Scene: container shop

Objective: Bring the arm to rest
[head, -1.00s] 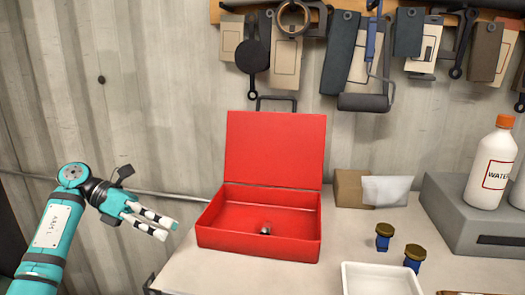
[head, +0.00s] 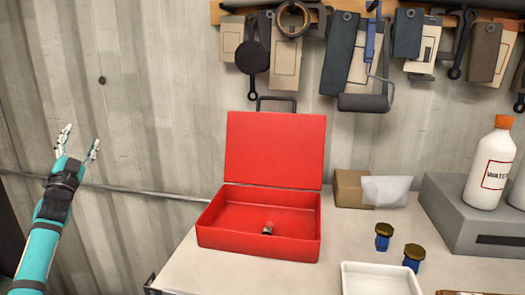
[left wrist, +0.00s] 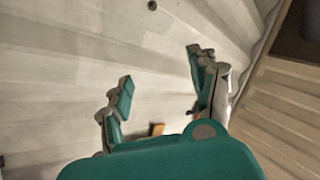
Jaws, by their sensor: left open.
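My left gripper (head: 80,145) is raised at the left of the head view, in front of the corrugated wall and left of the table. Its fingers point up and are spread apart, with nothing between them. In the left wrist view the two fingers (left wrist: 165,95) also stand apart and empty, facing the pale wall. My right gripper shows in neither view.
An open red box (head: 215,240) stands on the table (head: 190,268) with a small dark item inside. Two blue, brown-topped pieces (head: 383,236), a white tray (head: 345,280), a cardboard box (head: 348,188) and a grey case (head: 450,215) stand to the right. Tools hang above.

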